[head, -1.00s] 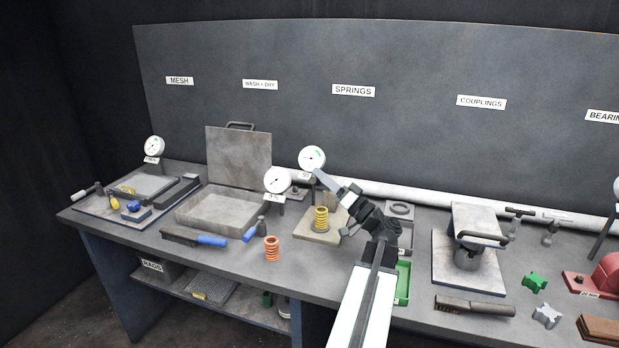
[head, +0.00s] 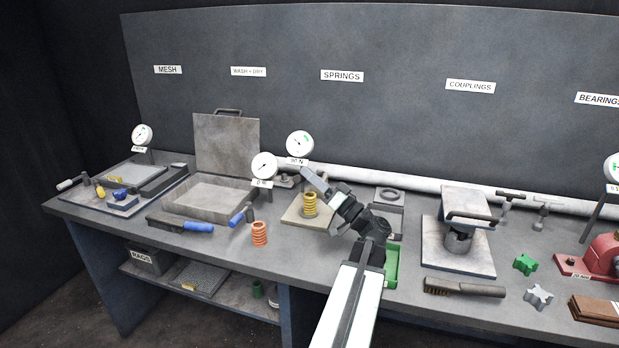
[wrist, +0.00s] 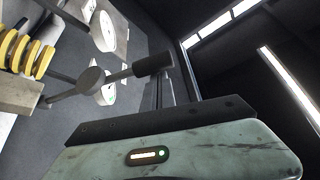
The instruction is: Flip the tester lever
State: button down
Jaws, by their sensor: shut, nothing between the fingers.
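The spring tester stands at mid-bench with a yellow spring (head: 310,204) upright on its pale base (head: 296,220) and round white gauges (head: 300,144) behind it. In the wrist view the tester lever (wrist: 118,76) is a grey rod with a round hub and a dark cylindrical grip (wrist: 152,65). The yellow spring (wrist: 22,55) is at its left. My gripper (head: 308,174) is shut and empty, in front of the tester. In the head view it hides part of the tester, and I cannot make out the lever there. In the wrist view my gripper body fills the bottom; contact with the lever cannot be told.
A metal tray (head: 206,204) with raised lid is further left. A green tray (head: 392,266) is beside my arm, and a press-like fixture (head: 458,262) stands to the right.

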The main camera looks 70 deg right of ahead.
jog(key=shift+r, duration=0.1)
jog(key=s+f+b, duration=0.1)
jog(key=s, duration=0.8)
jog(key=shift+s+d, duration=0.15)
jog(key=shift+d, duration=0.05)
